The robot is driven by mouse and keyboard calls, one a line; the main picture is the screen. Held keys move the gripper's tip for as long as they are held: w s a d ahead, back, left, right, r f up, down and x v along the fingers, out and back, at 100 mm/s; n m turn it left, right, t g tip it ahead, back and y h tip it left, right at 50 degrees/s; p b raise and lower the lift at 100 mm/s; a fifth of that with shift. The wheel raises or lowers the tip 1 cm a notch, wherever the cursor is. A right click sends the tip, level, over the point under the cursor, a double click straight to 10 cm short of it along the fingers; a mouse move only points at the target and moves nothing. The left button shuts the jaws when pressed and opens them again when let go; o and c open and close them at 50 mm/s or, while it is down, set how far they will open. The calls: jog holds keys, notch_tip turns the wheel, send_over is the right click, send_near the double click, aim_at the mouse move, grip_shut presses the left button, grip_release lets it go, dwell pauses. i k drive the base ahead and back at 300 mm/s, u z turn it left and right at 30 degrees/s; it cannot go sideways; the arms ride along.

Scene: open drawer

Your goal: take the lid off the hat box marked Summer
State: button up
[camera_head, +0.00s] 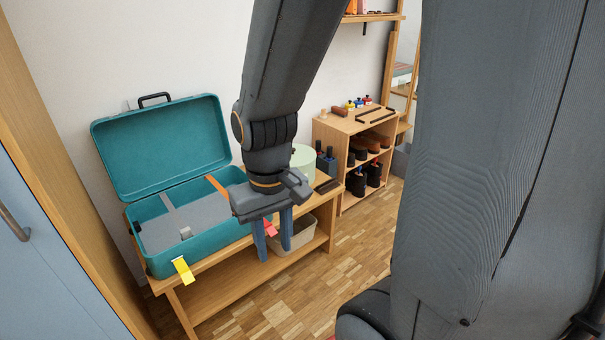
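A pale green round box (303,158) stands on the wooden bench behind my wrist. It could be a hat box, but my arm hides much of it and I can read no Summer marking. I cannot make out its lid apart from its body. My gripper (273,252) points down in front of the bench, to the left of and nearer than the round box. Its two fingers are apart, with no held object visible between them. A red tag (270,230) shows behind the fingers.
An open teal suitcase (200,240) with a yellow tag (183,269) fills the left of the bench (212,293). A beige bin (296,238) sits below. A shelf unit (328,143) with shoes stands beyond. The wood floor is clear in front.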

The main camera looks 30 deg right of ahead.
aim_at(301, 156)
jog(key=z, duration=0.85)
jog(key=i, duration=0.45)
jog(key=u, duration=0.4)
jog(key=k, duration=0.35)
jog(key=z, duration=0.95)
jog(key=i, duration=0.75)
jog(key=u, duration=0.4)
jog(key=i, duration=0.95)
jog(key=u, duration=0.7)
